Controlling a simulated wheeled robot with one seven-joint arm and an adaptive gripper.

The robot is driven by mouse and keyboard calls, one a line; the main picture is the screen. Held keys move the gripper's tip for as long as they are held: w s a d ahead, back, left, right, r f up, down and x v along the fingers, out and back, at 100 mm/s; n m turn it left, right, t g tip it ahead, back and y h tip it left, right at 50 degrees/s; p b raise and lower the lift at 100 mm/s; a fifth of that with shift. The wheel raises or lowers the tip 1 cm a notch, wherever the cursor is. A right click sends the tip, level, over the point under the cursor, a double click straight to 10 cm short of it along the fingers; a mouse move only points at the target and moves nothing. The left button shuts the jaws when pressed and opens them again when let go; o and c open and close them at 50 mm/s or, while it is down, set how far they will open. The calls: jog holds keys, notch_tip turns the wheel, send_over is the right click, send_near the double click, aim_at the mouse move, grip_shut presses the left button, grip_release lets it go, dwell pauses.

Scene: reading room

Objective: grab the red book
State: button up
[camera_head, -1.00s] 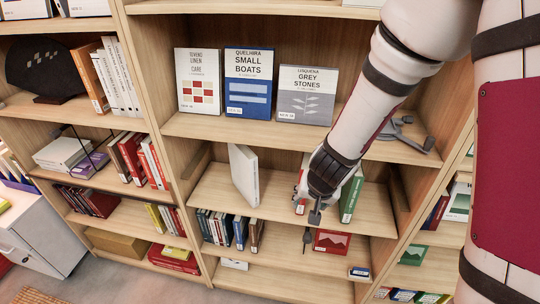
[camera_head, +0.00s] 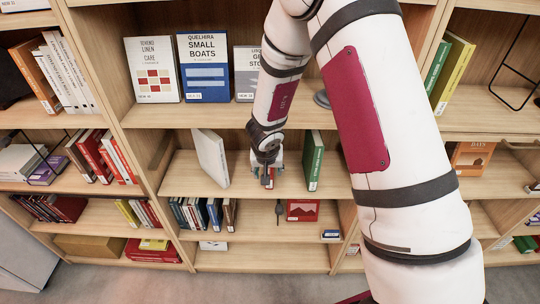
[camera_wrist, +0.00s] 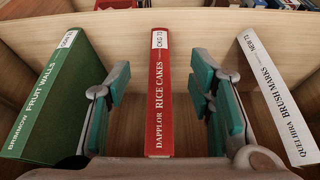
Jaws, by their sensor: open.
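The red book, spine reading "Rice Cakes" (camera_wrist: 160,95), stands upright between the two fingers of my gripper (camera_wrist: 159,82) in the wrist view. The fingers are open, with a gap on each side of the spine. In the head view my gripper (camera_head: 267,158) is at the middle shelf and hides most of the red book (camera_head: 270,180). A green book (camera_wrist: 58,95) stands on one side of it and a white book (camera_wrist: 275,95) on the other, both outside the fingers.
The green book (camera_head: 313,160) and the leaning white book (camera_head: 210,157) share the shelf in the head view. A shelf board (camera_head: 190,115) with display books runs above. Below are small books (camera_head: 195,213) and a red picture book (camera_head: 302,210). The shelf front is bare.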

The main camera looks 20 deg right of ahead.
jog(key=w+f, duration=0.1)
jog(key=w+d+f, duration=0.1)
jog(key=w, duration=0.2)
jog(key=shift+w+d+f+p, duration=0.3)
jog(key=shift+w+d+f, duration=0.05)
jog(key=shift+d+f, duration=0.05)
grip_shut()
